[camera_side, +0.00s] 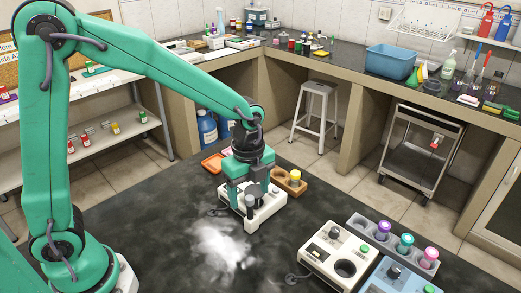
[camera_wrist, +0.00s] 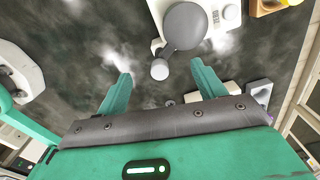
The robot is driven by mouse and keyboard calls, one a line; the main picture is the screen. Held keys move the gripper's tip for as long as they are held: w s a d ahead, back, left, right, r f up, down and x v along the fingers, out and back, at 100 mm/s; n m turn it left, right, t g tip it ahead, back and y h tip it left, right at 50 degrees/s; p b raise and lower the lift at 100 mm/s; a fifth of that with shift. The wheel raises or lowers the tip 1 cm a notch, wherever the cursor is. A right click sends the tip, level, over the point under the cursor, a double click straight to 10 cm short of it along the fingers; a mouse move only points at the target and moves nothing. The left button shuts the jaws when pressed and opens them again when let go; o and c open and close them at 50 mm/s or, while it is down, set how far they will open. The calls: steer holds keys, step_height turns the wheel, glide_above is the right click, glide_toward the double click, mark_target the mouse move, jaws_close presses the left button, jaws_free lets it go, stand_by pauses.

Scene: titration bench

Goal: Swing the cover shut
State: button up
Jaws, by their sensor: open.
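A white instrument (camera_side: 268,208) stands on the dark bench under my gripper. It also shows at the top of the wrist view (camera_wrist: 214,14). A round dark grey cover (camera_wrist: 185,27) sits at this instrument, with a short stem ending in a pale round knob (camera_wrist: 160,69). My gripper (camera_side: 248,203) is open and points down over the instrument. In the wrist view the knob lies between the two green fingertips (camera_wrist: 162,75), with gaps on both sides. I cannot tell the cover's exact angle, as my gripper hides part of it in the side view.
A wooden block (camera_side: 301,190) with a yellow-capped vial is close behind the instrument. A second white instrument (camera_side: 318,262) with a dark round opening and a grey rack (camera_side: 375,236) of capped bottles stand at right. A white hazy patch (camera_side: 222,245) shows over the bench in front.

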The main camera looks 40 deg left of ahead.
steer(key=shift+r, duration=3.1)
steer(key=shift+r, duration=0.1)
steer(key=shift+s+a+r+n, duration=0.15)
steer(key=shift+a+r+n, duration=0.05)
steer(key=shift+n, duration=0.1)
steer(key=s+a+r+n+t, duration=0.2)
steer(key=s+a+r+n, duration=0.1)
steer(key=s+n, duration=0.4)
steer(key=s+a+r+n+t, duration=0.3)
steer(key=s+a+n, duration=0.3)
steer(key=n, duration=0.6)
steer(key=shift+s+r+t, duration=0.3)
steer(key=shift+s+r, duration=0.15)
steer(key=shift+s, duration=0.3)
